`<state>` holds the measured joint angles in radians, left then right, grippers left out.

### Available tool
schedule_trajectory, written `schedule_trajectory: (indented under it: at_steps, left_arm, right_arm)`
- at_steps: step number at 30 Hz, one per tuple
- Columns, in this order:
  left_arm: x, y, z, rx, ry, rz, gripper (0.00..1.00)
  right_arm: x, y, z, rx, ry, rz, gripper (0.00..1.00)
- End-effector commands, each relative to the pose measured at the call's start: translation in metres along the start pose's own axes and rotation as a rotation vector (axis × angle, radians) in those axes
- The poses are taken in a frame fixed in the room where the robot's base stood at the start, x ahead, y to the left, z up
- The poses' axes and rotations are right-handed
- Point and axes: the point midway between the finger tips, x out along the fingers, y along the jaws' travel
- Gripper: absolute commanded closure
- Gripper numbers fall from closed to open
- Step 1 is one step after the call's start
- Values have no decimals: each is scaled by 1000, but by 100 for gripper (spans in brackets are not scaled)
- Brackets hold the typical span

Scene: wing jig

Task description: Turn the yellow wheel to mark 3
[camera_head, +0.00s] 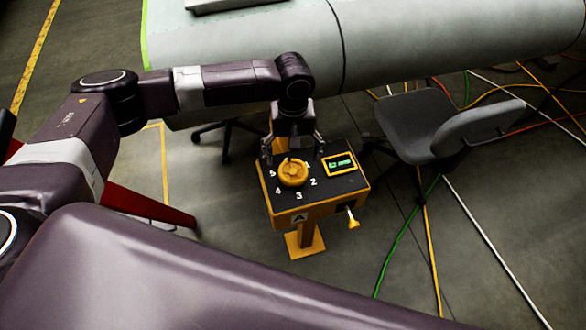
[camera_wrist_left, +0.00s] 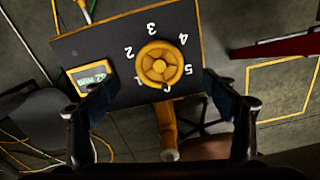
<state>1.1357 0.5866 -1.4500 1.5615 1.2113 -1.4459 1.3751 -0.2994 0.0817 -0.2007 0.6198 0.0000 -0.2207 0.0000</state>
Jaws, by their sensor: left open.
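The yellow wheel (camera_head: 293,173) lies on the dark top of a yellow control box (camera_head: 285,214), with white numerals around it. It also shows in the left wrist view (camera_wrist_left: 159,64), with the marks 1 to 5 around its rim. The mark 3 (camera_head: 299,196) is on the side of the wheel towards the front of the box. My left gripper (camera_head: 292,147) is open above the back of the box. In the left wrist view its fingers (camera_wrist_left: 161,103) stand wide apart, one on each side below the wheel, apart from it. Which mark the wheel points to is unclear.
A lit green display (camera_head: 340,163) sits right of the wheel, and a yellow-ended lever (camera_head: 352,220) sticks out of the box front. A grey chair (camera_head: 432,122) stands to the right. Cables (camera_head: 405,240) cross the floor. A large pale wing body (camera_head: 420,40) spans the back.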

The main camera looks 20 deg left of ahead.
Motion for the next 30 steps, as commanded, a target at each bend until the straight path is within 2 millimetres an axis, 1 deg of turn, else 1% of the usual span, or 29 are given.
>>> schedule_trajectory:
  at_steps: [9, 12, 15, 18, 25, 30]
  left_arm:
    - [48, 0, 0, -2, 0, -2, 21]
    - [61, 0, 0, -1, -1, -2, 21]
    - [70, 0, 0, 0, 0, -1, 21]
    - [74, 0, 0, 1, 0, -1, 21]
    - [74, 0, 0, 2, 1, 0, 21]
    - [74, 0, 0, 1, 1, 0, 40]
  right_arm:
    - [-2, 0, 0, 0, 0, 0, 60]
    - [-2, 0, 0, 0, 0, 0, 60]
    - [-2, 0, 0, 0, 0, 0, 60]
    - [-2, 0, 0, 0, 0, 0, 60]
    - [-2, 0, 0, 1, 0, 0, 60]
    - [-2, -1, 0, 1, 0, -1, 60]
